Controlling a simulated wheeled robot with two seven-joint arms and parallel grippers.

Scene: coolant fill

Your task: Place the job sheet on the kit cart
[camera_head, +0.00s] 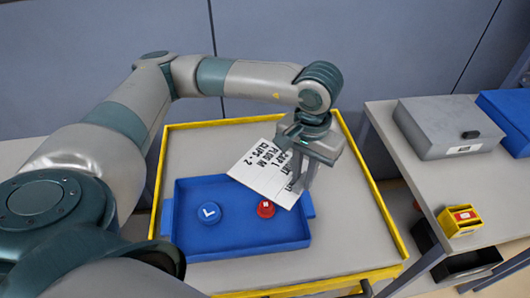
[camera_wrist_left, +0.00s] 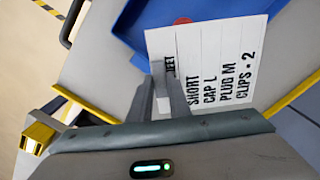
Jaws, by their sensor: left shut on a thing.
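The job sheet (camera_head: 262,169) is a white card with black printed lines. My left gripper (camera_head: 297,188) is shut on its edge and holds it over the right part of the blue tray, tilted in the head view. In the left wrist view the sheet (camera_wrist_left: 208,62) reads "SHORT, CAP L, PLUG M, CLIPS 2", with the left gripper's fingers (camera_wrist_left: 168,98) at its edge. The kit cart (camera_head: 345,258) is a grey top with a yellow rim below the arm. I cannot tell whether the sheet touches the cart or tray. My right gripper is not in view.
The blue tray (camera_head: 240,248) on the cart holds a blue cap (camera_head: 209,213) marked L and a red cap (camera_head: 266,209). A bench (camera_head: 398,150) at right carries a grey case (camera_head: 447,128) and a yellow bin (camera_head: 460,220). The cart top right of the tray looks clear.

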